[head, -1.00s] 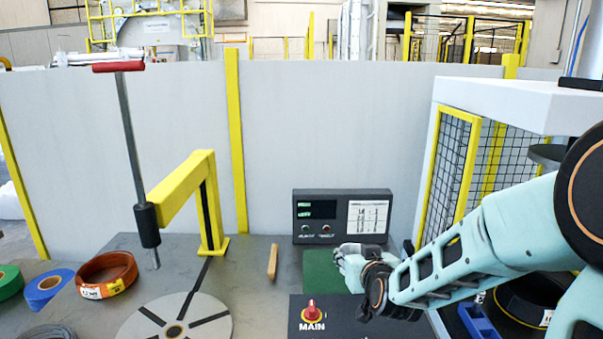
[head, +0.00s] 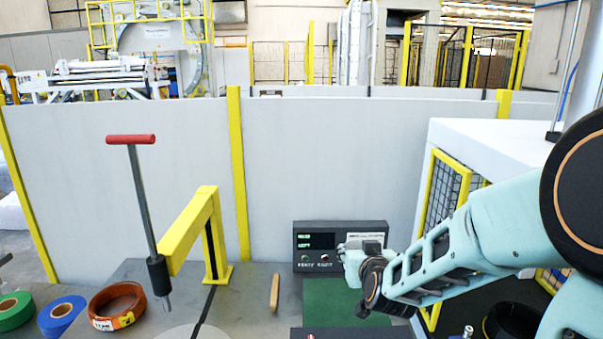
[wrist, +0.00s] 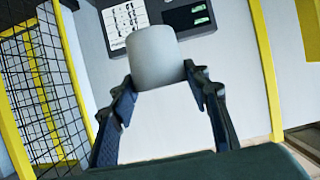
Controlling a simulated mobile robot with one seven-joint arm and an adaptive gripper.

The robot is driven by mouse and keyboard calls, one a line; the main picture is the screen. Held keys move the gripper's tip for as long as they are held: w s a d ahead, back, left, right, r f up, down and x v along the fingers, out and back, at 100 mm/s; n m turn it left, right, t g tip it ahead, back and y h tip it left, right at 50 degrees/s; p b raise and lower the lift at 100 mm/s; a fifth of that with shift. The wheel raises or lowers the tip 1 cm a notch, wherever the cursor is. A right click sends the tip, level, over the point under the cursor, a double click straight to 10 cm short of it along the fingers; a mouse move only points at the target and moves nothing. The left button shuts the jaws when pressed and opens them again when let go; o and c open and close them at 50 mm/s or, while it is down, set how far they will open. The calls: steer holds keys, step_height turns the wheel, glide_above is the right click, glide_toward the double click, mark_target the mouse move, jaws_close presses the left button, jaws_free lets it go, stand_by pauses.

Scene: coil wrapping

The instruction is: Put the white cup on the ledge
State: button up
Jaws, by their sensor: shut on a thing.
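The white cup (wrist: 152,55) is between the fingertips of my gripper (wrist: 158,80) in the wrist view. My gripper is shut on it, one dark finger on each side. In the head view my gripper (head: 352,262) is in front of the control box, above the green mat; the cup cannot be made out clearly there. A white flat-topped ledge (head: 480,138) stands at the right, above a yellow-framed mesh cage. My gripper is left of it and lower in the picture. My arm hides part of the ledge.
The dark control box (head: 313,240) stands at the back of the table by the grey wall. A wooden stick (head: 275,292), a yellow bracket (head: 190,230), a red-handled rod (head: 140,190) and coloured coils (head: 117,304) are to the left. The visible ledge top looks clear.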

steer(key=shift+r+p, duration=0.45)
steer(key=shift+r, duration=0.35)
steer(key=shift+a+f, duration=0.1)
stand_by(0.4)
stand_by(0.5)
